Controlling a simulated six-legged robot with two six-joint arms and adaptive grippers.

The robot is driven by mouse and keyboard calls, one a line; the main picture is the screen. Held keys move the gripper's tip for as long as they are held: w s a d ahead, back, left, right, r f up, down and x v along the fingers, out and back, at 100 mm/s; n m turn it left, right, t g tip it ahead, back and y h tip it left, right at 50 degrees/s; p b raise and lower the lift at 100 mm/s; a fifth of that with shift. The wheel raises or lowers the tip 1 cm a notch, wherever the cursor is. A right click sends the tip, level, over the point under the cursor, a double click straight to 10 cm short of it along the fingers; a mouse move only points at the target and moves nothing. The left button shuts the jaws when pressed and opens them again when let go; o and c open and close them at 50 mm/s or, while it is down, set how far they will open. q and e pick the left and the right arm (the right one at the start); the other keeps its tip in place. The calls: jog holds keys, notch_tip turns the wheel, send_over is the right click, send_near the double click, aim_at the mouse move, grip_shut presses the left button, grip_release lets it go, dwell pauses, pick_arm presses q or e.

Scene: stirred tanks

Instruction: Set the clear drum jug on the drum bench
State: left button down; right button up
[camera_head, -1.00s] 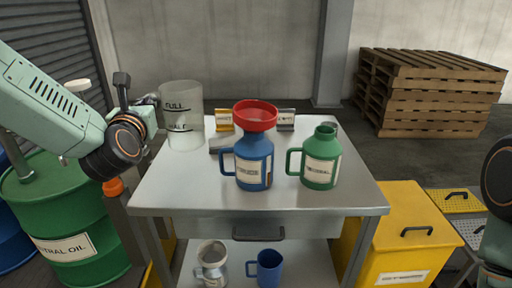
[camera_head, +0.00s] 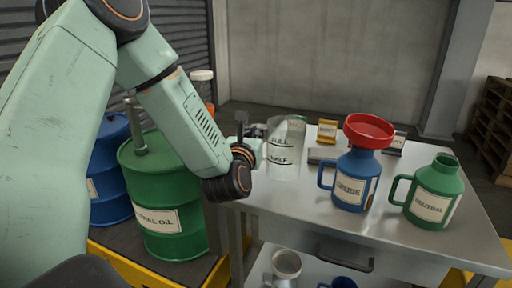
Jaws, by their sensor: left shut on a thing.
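The clear jug (camera_head: 286,152), marked FULL and HALF, is upright at the left side of the steel table (camera_head: 300,215). My left gripper (camera_head: 262,147) is shut on it from its left side. I cannot tell whether the jug's base touches the tabletop or hangs just above it. The jug looks empty. No bench is labelled as the drum bench; a green drum (camera_head: 163,195) and a blue drum (camera_head: 108,175) stand at the left on a dark, yellow-edged platform (camera_head: 120,265). My right gripper is out of view.
On the table stand a blue CRUDE jug (camera_head: 350,182) with a red funnel (camera_head: 369,130) and a green jug (camera_head: 432,195). Small yellow (camera_head: 327,131) and grey holders are behind. A metal jug (camera_head: 285,268) is on the lower shelf. Pallets (camera_head: 493,130) are at far right.

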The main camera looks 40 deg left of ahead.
pick_arm(q)
notch_tip(320, 180, down, 3)
jog(key=shift+f+b, duration=0.2)
jog(key=shift+b, duration=0.35)
jog(key=shift+w, duration=0.1)
jog(key=shift+f, duration=0.1)
jog(key=c, duration=1.7)
grip_release()
jog(key=shift+f, duration=0.1)
jog(key=shift+c, duration=0.2)
jog(key=o, duration=0.3)
